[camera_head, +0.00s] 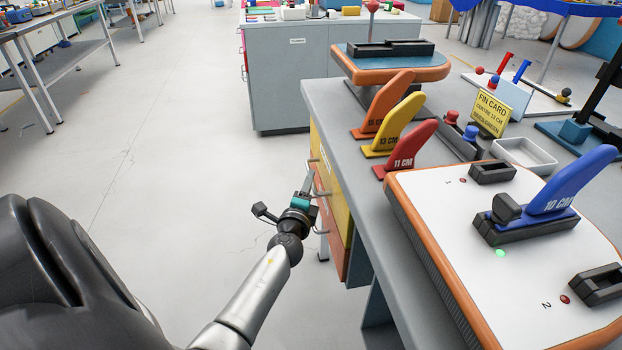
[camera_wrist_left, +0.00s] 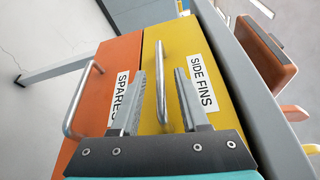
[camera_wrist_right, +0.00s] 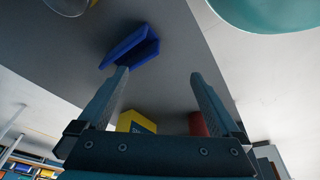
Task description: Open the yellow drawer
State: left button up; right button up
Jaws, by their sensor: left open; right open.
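The yellow drawer (camera_head: 340,205) is in the side of the grey workbench in the head view and looks shut. In the left wrist view its yellow front (camera_wrist_left: 152,52) carries a SIDE FINS label (camera_wrist_left: 202,82) and a metal bar handle (camera_wrist_left: 161,85). My left gripper (camera_head: 309,186) is at the drawer front. Its open fingers (camera_wrist_left: 160,76) stand on either side of the handle; I cannot tell whether they touch it. My right gripper (camera_wrist_right: 160,74) is open with nothing between its fingers, and is outside the head view.
An orange drawer (camera_wrist_left: 122,56) labelled SPARES, with its own handle (camera_wrist_left: 75,105), adjoins the yellow one. On the bench top (camera_head: 330,95) stand orange, yellow and red fins and a white board (camera_head: 440,215). The floor left of the bench (camera_head: 170,130) is clear.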

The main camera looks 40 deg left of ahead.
pick_arm(q)
jog(key=shift+b+x, duration=0.4)
jog(key=shift+x, duration=1.45)
pick_arm(e)
jog(key=shift+w+r, duration=0.2)
jog(key=shift+r, duration=0.3)
jog(key=shift+w+r, duration=0.15)
jog(key=shift+r, duration=0.35)
pick_arm(q)
grip_shut()
pick_arm(e)
jog(key=shift+a, duration=0.1)
